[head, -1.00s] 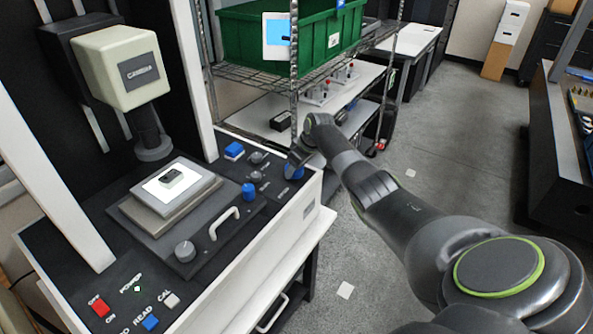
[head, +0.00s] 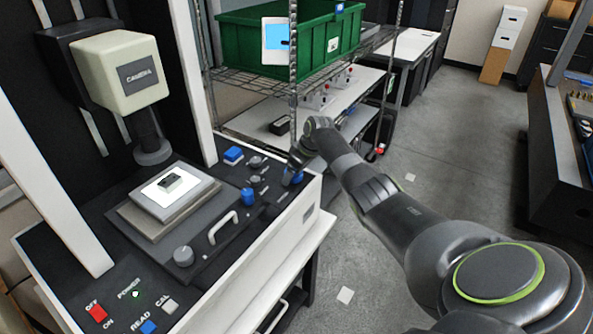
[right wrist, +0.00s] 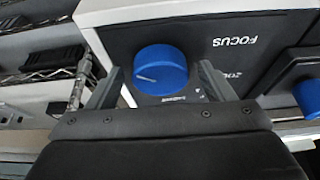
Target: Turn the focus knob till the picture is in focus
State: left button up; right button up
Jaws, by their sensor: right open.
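The focus knob (right wrist: 160,72) is blue and round with a pale pointer line, set on a dark panel beside the printed word FOCUS. In the head view the focus knob (head: 297,178) is partly hidden by my gripper at the machine's right corner. My right gripper (right wrist: 160,80) is open, with one finger on each side of the knob and a visible gap to each. It also shows in the head view (head: 294,164), at the knob. My left gripper is not in view.
A white handle (head: 223,227) is farther left. A wire shelf with a green bin (head: 330,38) stands behind.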

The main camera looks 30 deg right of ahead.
jog(key=shift+s+d+r, duration=0.1)
jog(key=shift+s+r, duration=0.05)
jog(key=shift+r, duration=0.35)
jog(key=b+v, duration=0.2)
jog(key=v, duration=1.4)
jog(key=shift+r, duration=0.15)
